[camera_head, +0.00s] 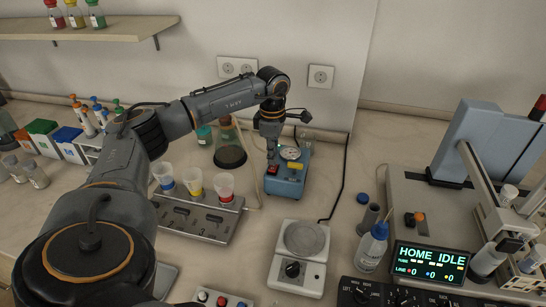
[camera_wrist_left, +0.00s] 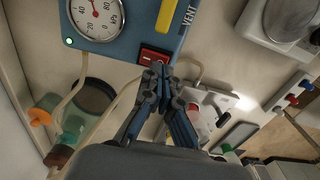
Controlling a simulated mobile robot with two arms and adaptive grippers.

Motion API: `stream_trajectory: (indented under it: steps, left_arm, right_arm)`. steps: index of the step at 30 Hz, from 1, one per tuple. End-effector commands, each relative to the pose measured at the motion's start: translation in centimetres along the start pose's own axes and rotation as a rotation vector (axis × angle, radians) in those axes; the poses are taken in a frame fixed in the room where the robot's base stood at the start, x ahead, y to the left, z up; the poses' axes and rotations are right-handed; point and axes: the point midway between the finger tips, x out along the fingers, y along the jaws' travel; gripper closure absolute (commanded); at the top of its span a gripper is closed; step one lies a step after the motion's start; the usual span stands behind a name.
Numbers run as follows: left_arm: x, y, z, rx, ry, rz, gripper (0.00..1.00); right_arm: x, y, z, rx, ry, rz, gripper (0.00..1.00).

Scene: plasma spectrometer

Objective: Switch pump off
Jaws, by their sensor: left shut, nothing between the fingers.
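The pump (camera_head: 287,180) is a small blue box with a round gauge (camera_head: 291,154), a yellow label and a red switch on its top. It stands on the bench near the centre of the head view. In the left wrist view the pump (camera_wrist_left: 130,45) shows its gauge (camera_wrist_left: 95,16), a lit green lamp (camera_wrist_left: 69,41) and the red rocker switch (camera_wrist_left: 155,55). My left gripper (camera_head: 271,160) points down over the pump. Its closed, empty fingertips (camera_wrist_left: 157,70) are right at the near edge of the switch; I cannot tell whether they touch it. My right gripper is out of view.
A flask (camera_head: 230,152) stands behind left of the pump, with a tube nearby. A rack with three coloured cups (camera_head: 194,184) is at left, and a white hotplate (camera_head: 300,258) is in front. The spectrometer with its display (camera_head: 431,261) is at right.

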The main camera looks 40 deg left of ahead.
Motion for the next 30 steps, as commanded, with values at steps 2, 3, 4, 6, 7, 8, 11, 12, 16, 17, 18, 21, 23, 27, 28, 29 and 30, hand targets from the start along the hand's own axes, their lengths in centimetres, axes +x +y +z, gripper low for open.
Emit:
stream_trajectory:
  steps: [2, 3, 4, 6, 7, 8, 11, 12, 16, 17, 18, 21, 23, 27, 28, 29, 30]
  left_arm:
    - [0.0, 0.0, 0.0, 0.000, 0.000, 0.000, 1.00]
    - [0.0, 0.0, 0.0, 0.000, 0.000, 0.000, 1.00]
    - [0.0, 0.0, 0.0, 0.000, 0.000, 0.000, 1.00]
    - [0.0, 0.0, 0.0, 0.000, 0.000, 0.000, 1.00]
    - [0.0, 0.0, 0.0, 0.000, 0.000, 0.000, 1.00]
    - [0.0, 0.0, 0.0, 0.000, 0.000, 0.000, 1.00]
    - [0.1, 0.0, 0.0, 0.000, 0.000, 0.000, 1.00]
    - [0.2, 0.0, 0.0, 0.000, 0.000, 0.000, 1.00]
    - [0.4, 0.0, 0.0, 0.000, 0.000, 0.000, 1.00]
    - [0.4, 0.0, 0.0, 0.000, 0.000, 0.000, 1.00]
    - [0.5, 0.0, 0.0, 0.000, 0.000, 0.000, 1.00]
    - [0.6, 0.0, 0.0, 0.000, 0.000, 0.000, 1.00]
    - [0.7, 0.0, 0.0, 0.000, 0.000, 0.000, 1.00]
    - [0.9, 0.0, 0.0, 0.000, 0.000, 0.000, 1.00]
    - [1.0, 0.0, 0.0, 0.000, 0.000, 0.000, 1.00]
    - [1.0, 0.0, 0.0, 0.000, 0.000, 0.000, 1.00]
    - [1.1, 0.0, 0.0, 0.000, 0.000, 0.000, 1.00]
  right_arm:
    - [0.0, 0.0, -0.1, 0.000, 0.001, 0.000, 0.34]
    - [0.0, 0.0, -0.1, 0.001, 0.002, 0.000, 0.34]
    - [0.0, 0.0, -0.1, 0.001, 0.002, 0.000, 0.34]
    - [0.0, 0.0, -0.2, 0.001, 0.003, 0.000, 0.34]
    - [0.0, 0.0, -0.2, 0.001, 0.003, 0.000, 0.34]
    - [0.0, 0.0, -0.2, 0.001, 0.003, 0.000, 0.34]
    - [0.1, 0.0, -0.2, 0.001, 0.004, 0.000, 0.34]
    - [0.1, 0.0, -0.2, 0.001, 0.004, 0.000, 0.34]
    - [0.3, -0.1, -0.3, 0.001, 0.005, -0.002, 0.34]
    - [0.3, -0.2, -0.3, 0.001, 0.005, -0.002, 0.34]
    - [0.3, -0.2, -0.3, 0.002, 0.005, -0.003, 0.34]
    - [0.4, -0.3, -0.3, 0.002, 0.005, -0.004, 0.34]
    - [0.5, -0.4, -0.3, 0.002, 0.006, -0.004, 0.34]
    - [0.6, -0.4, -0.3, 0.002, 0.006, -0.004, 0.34]
    - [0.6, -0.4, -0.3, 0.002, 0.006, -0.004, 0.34]
    - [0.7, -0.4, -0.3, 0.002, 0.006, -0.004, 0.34]
    - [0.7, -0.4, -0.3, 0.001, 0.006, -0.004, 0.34]
